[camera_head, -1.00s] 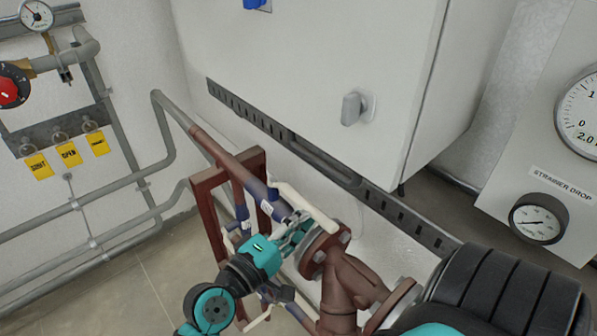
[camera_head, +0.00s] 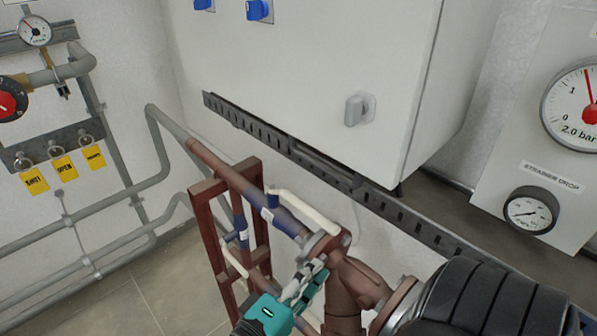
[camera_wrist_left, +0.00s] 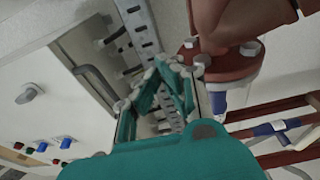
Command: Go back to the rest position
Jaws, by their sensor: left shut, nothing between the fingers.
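My left gripper (camera_head: 314,272) has teal and grey fingers and is at the lower middle of the head view. It is shut and empty, in front of the brown flanged pipe fitting (camera_head: 352,285). It appears just below the white valve lever (camera_head: 305,207); I cannot tell whether it touches the fitting. In the left wrist view the gripper's fingers (camera_wrist_left: 176,66) meet near the red-brown flange (camera_wrist_left: 225,64). My right gripper is not in view.
A brown frame (camera_head: 212,235) carries pipes and a second white lever (camera_head: 233,260). A white cabinet (camera_head: 310,80) is above. A gauge panel (camera_head: 535,130) is at right. Grey pipes (camera_head: 110,198) and yellow tags (camera_head: 63,167) are at left. Floor (camera_head: 130,305) shows clear at lower left.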

